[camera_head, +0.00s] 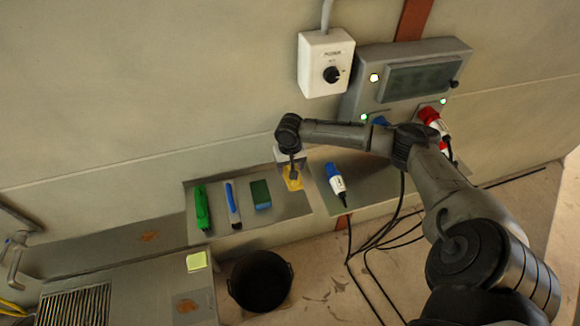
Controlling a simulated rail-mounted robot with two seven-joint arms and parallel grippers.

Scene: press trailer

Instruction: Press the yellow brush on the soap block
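The yellow brush (295,184) is at the right end of a metal wall shelf, partly hidden by my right gripper (292,173). The gripper points down at the brush, with its fingertips at or just above it. The view is too small to tell whether the fingers are closed on it. A pale yellow-green block (196,261), which looks like the soap block, lies on the metal counter at the lower left, well away from the gripper. My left gripper is not in view.
The shelf (222,232) also holds a green brush (202,207), a blue-handled tool (232,205) and a green-blue sponge (261,195). A blue-and-white plug (335,180) is right of the yellow brush. A black bucket (260,281) stands below. Cables hang at the right.

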